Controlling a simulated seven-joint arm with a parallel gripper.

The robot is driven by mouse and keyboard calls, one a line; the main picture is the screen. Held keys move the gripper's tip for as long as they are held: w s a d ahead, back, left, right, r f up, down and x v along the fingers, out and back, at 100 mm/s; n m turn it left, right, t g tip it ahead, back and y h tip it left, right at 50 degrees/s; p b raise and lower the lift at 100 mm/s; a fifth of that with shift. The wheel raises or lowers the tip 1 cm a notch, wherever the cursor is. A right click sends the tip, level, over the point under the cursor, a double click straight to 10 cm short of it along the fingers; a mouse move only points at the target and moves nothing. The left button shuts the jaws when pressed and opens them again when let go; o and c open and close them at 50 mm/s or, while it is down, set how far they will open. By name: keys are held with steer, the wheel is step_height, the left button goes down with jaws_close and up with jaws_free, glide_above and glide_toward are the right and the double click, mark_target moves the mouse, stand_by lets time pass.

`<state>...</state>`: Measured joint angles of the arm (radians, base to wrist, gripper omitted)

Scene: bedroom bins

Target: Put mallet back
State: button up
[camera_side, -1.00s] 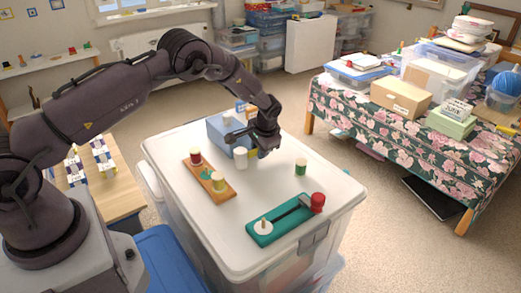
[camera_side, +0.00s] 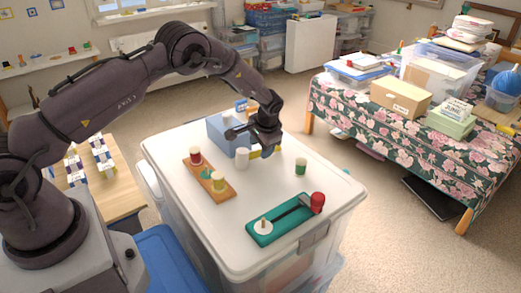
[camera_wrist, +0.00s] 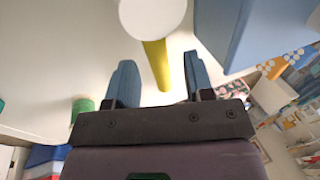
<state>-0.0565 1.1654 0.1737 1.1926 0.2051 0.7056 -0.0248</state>
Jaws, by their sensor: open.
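The mallet appears to be the white cylinder (camera_side: 242,158) with a yellow handle (camera_side: 254,155) lying on the white bin lid. In the wrist view the handle (camera_wrist: 157,64) runs from the white head (camera_wrist: 152,14) between my blue fingers. My gripper (camera_side: 265,152) is low over the handle, its fingers open on either side (camera_wrist: 160,62). I cannot tell how far the fingertips are above the lid. A green tray (camera_side: 264,238) with a dark groove, a white disc with a peg and a red cylinder (camera_side: 317,202) lies near the lid's front.
A blue box (camera_side: 222,130) stands close behind the white head. An orange board (camera_side: 205,180) holding red, green and yellow pieces lies left. A green cylinder (camera_side: 300,167) stands right of my gripper.

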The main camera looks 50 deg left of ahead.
steer(key=s+d+r+t+h, duration=0.1)
steer(key=s+d+r, duration=0.25)
steer(key=r, duration=0.55)
steer(key=s+d+r, duration=0.2)
steer(key=s+r, duration=0.2)
steer(key=r, duration=0.6)
steer(key=s+d+r+t+h, duration=0.15)
steer(key=s+r, duration=0.25)
steer(key=r, duration=0.5)
steer(key=s+d+r+t, duration=0.1)
steer(key=s+d+r, duration=0.1)
steer(key=s, duration=0.8)
steer(key=s+d+r+t+h, duration=0.1)
steer(key=s+d, duration=0.3)
steer(key=s, duration=0.7)
steer(key=shift+r, duration=0.45)
